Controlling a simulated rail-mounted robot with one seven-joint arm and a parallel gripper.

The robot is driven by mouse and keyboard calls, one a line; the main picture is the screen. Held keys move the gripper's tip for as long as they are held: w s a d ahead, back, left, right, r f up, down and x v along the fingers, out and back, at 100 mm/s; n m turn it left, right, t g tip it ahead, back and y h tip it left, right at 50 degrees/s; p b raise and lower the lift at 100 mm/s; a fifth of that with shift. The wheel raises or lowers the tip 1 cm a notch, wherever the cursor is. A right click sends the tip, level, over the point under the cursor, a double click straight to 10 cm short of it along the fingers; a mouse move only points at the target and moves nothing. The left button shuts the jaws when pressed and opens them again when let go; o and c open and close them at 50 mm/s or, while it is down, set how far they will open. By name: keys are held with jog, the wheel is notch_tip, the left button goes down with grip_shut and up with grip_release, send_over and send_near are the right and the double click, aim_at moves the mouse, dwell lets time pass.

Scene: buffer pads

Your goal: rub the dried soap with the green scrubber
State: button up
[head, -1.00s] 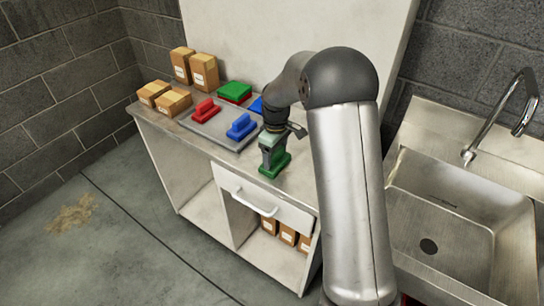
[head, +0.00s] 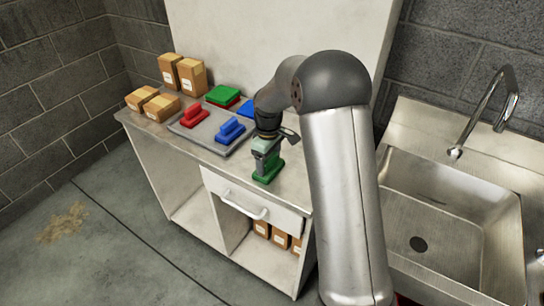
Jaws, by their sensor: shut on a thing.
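The green scrubber (head: 268,173) is at the right part of the counter top, below my gripper (head: 267,158). My gripper points down and is shut on the scrubber's upper part; the fingers hide some of it. I cannot tell whether the scrubber touches the counter. A tan, dry-looking patch, which looks like the dried soap (head: 62,223), lies on the floor at the far left, well away from my gripper.
A grey tray (head: 197,136) on the counter (head: 150,127) holds a red scrubber (head: 194,117) and a blue scrubber (head: 230,131). Green and red pads (head: 223,95) and several cardboard boxes (head: 192,77) stand behind and left. A drawer handle (head: 243,207) sticks out in front. A sink (head: 450,215) is at right. The floor is open.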

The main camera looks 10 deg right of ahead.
jog(key=s+a+b, duration=0.1)
jog(key=s+a, duration=0.1)
jog(key=a, duration=0.1)
jog(key=shift+s, duration=0.4)
jog(key=shift+d+r+p, duration=0.1)
jog(key=shift+r+p, duration=2.45)
jog(key=shift+r, duration=1.5)
